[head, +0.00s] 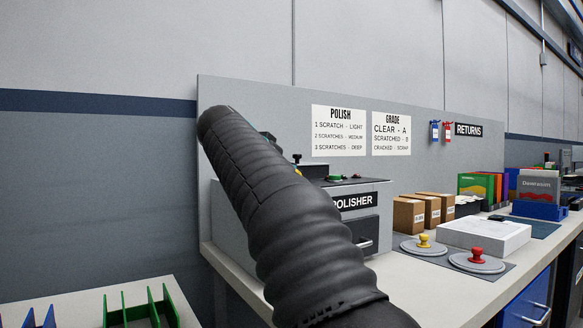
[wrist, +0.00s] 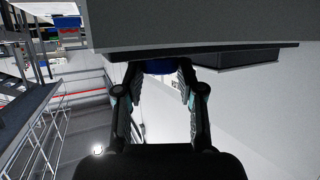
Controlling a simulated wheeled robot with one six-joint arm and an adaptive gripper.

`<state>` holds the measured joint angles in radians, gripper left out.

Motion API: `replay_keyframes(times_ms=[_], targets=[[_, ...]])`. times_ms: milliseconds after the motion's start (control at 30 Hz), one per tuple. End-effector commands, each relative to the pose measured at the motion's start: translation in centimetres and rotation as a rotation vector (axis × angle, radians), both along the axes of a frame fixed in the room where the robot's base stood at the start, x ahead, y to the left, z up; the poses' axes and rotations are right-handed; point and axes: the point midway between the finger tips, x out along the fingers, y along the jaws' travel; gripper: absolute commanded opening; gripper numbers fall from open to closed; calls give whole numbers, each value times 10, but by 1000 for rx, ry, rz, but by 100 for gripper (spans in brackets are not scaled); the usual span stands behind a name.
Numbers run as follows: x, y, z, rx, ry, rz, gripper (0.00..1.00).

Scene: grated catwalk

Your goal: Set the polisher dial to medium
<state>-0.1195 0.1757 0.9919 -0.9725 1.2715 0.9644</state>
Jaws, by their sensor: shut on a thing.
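The polisher (head: 354,201) is a grey and dark box with a name label, standing on the bench behind my black ribbed arm in the head view. Green and red controls (head: 337,178) show on its top. The dial's marks and pointer cannot be seen.
A polish and grade chart (head: 339,131) hangs on the back panel. Right of the polisher stand cardboard boxes (head: 408,216), discs with a yellow knob (head: 424,241) and a red knob (head: 478,255), and a white box (head: 484,234). Green racks (head: 142,308) are at lower left.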

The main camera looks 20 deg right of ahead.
Motion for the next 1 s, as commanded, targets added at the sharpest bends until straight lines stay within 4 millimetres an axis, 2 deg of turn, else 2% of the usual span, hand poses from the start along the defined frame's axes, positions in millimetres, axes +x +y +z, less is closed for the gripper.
replay_keyframes(times_ms=[200,500,1000], targets=[[7,6,0,4,5,-182,3],[10,6,-2,5,5,-347,3],[11,6,-3,4,5,-427,3]])
